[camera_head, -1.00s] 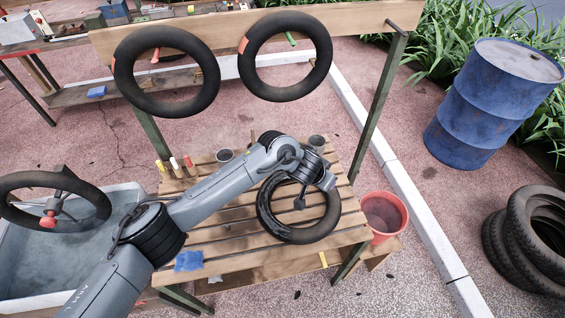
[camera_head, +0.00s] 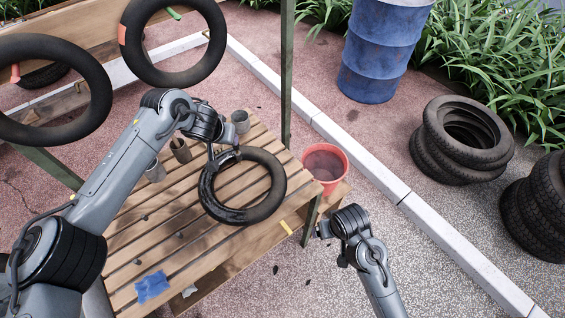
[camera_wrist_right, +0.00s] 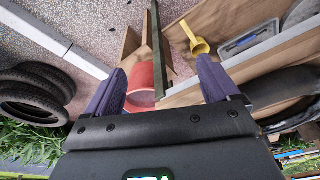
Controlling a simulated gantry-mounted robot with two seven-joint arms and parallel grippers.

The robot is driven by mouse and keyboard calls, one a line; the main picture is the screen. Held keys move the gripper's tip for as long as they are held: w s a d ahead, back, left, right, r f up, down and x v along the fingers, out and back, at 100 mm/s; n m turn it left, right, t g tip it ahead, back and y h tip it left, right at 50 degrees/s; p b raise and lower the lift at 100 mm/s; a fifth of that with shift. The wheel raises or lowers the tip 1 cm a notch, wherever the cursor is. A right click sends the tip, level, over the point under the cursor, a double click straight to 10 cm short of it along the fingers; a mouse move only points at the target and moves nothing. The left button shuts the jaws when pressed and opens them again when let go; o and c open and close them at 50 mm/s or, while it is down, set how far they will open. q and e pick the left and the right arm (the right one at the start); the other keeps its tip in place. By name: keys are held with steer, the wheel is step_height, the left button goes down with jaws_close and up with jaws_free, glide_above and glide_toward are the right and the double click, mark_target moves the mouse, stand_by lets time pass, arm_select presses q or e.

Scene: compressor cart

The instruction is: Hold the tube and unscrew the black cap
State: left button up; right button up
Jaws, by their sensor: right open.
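A black inner tube (camera_head: 268,203) lies flat on the slatted wooden bench (camera_head: 186,232) in the head view. My left gripper (camera_head: 222,162) reaches down to the tube's upper-left rim. Its fingers overlap the rim, and I cannot tell whether they are shut on it. I cannot make out the black cap; the left gripper may cover it. My right gripper (camera_head: 322,232) is off the bench's right edge, apart from the tube. In the right wrist view its two purple fingers (camera_wrist_right: 160,82) are spread with nothing between them.
A red bucket (camera_head: 326,163) stands beyond the bench's right side; it also shows past the right fingers (camera_wrist_right: 147,92). Two tubes (camera_head: 60,52) hang above. Stacked tyres (camera_head: 462,135) stand right.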

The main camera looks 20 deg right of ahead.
steer(key=w+a+r+m+g, duration=0.1)
steer(key=w+a+r+m, duration=0.15)
steer(key=w, duration=1.05)
steer(key=g+y, duration=0.1)
glide_toward(280, 179)
steer(key=shift+f+m, duration=0.45)
steer(key=shift+f, duration=0.15)
steer(key=shift+w+a+f, duration=0.1)
steer(key=shift+a+f, duration=0.1)
steer(key=shift+f, duration=1.4)
steer(key=shift+w+a+f, duration=0.1)
steer(key=shift+a+f, duration=0.05)
steer(key=shift+f, duration=1.45)
steer(key=shift+w+a+f, duration=0.1)
steer(key=shift+a+f, duration=0.1)
steer(key=shift+f, duration=1.35)
steer(key=c, duration=1.4)
steer(key=shift+o, duration=0.2)
